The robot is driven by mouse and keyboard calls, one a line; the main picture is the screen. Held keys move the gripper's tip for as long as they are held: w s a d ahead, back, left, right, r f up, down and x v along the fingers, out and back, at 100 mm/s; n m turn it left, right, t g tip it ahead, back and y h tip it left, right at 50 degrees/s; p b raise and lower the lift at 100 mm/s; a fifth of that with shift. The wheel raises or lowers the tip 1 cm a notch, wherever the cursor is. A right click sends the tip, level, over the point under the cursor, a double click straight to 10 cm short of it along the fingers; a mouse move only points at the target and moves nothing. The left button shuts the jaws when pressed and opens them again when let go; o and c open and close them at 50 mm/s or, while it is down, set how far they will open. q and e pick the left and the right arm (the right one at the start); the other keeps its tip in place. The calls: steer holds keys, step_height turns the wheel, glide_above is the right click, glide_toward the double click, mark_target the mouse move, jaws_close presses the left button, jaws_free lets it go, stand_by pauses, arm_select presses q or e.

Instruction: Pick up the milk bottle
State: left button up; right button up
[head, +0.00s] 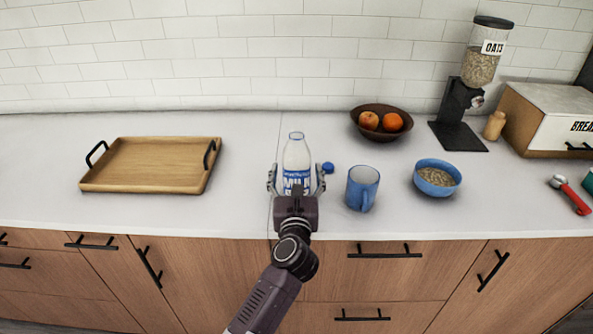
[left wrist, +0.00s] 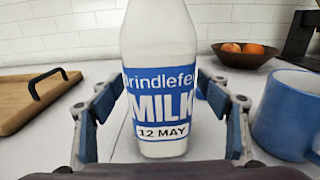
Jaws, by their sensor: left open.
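The milk bottle (head: 297,158) stands upright on the white counter, a clear bottle with a blue and white label. My left gripper (head: 297,183) is open, with one finger on each side of the bottle's lower part. In the left wrist view the bottle (left wrist: 160,85) fills the middle between the two fingers of the left gripper (left wrist: 165,125); a gap shows on both sides. The bottle's top is cut off in that view. A blue cap (head: 328,168) lies on the counter just right of the bottle. My right gripper is not in view.
A blue mug (head: 362,187) stands close to the right of the gripper. Farther right is a blue bowl (head: 437,192) of oats. A fruit bowl (head: 381,137) sits behind. A wooden tray (head: 150,180) lies to the left, with clear counter between it and the bottle.

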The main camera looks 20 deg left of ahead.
arm_select(q)
steer(key=shift+s, duration=0.1)
steer(key=shift+c, duration=0.5)
steer(key=c, duration=1.2)
steer(key=shift+r, duration=0.15)
